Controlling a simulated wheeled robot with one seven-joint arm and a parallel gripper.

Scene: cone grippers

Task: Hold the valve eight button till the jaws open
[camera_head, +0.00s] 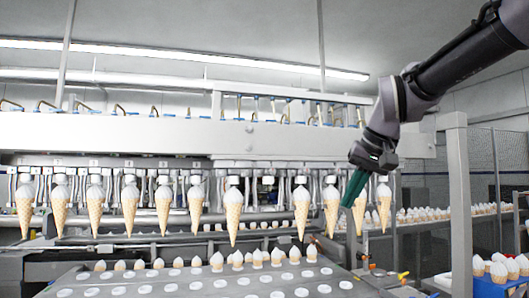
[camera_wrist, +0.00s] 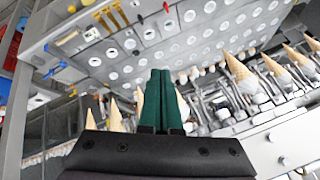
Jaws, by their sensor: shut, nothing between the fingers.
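My gripper (camera_head: 352,194) has dark green fingers, which are shut and empty. In the head view it hangs at the right end of the row of cones, in front of or beside the cones there; the exact gap is unclear. The closed fingers also show in the wrist view (camera_wrist: 161,75). A long row of jaws holds ice cream cones, such as one cone (camera_head: 234,212) near the middle and another (camera_head: 301,208) to its right. Between these two, one jaw position (camera_head: 268,181) shows no cone. I cannot make out the valve eight button; small blue parts (camera_head: 281,120) line the top beam.
A sloped metal plate (camera_head: 180,284) with rows of round holes lies below the cones. A grey upright post (camera_head: 459,205) stands right of my gripper. More cones stand on a conveyor behind, and a blue crate (camera_head: 490,287) holds cones at lower right.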

